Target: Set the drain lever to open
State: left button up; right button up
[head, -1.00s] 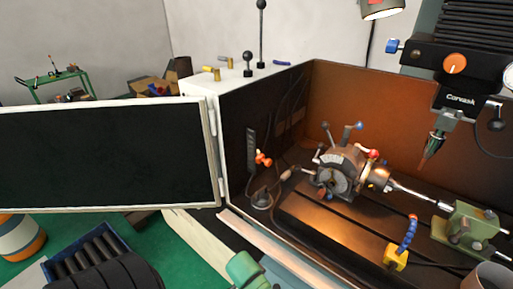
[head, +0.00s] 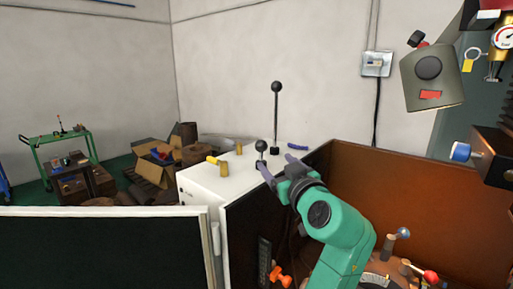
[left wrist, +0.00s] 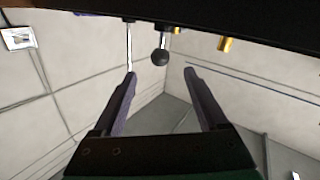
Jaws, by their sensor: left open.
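Several levers stand on top of the white cabinet (head: 205,185): a short one with a black ball knob (head: 261,146), a tall one with a black ball knob (head: 276,87), yellow handles (head: 224,168) and a low blue handle (head: 298,146). I cannot tell which is the drain lever. My left gripper (head: 272,166) is open and empty at the cabinet's top edge, close to the short lever. In the left wrist view a black ball knob (left wrist: 160,57) appears between the fingertips of the left gripper (left wrist: 160,73), apart from both fingers. My right gripper is out of view.
The brown enclosure wall (head: 400,185) rises right of my left arm. A lamp head (head: 430,75) hangs at upper right. An orange handle (head: 281,276) sits inside the enclosure. The open dark door (head: 100,250) spans the lower left.

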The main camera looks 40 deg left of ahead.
aim_at(263, 148)
pick_arm(q)
jog(key=p+x, duration=0.1)
jog(key=x, duration=0.1)
jog(key=r+p+x, duration=0.1)
jog(key=p+x, duration=0.1)
jog(key=x, duration=0.1)
jog(key=p+x, duration=0.2)
jog(key=x, duration=0.1)
jog(key=shift+w+a+r, duration=0.15)
jog(key=shift+a+r, duration=0.1)
jog(key=x, duration=0.1)
jog(key=p+x, duration=0.1)
jog(key=x, duration=0.1)
jog(key=shift+w+a+f, duration=0.1)
jog(key=shift+a+f, duration=0.1)
jog(key=shift+f, duration=0.05)
jog(key=shift+d, duration=0.15)
jog(key=c, duration=1.2)
grip_shut()
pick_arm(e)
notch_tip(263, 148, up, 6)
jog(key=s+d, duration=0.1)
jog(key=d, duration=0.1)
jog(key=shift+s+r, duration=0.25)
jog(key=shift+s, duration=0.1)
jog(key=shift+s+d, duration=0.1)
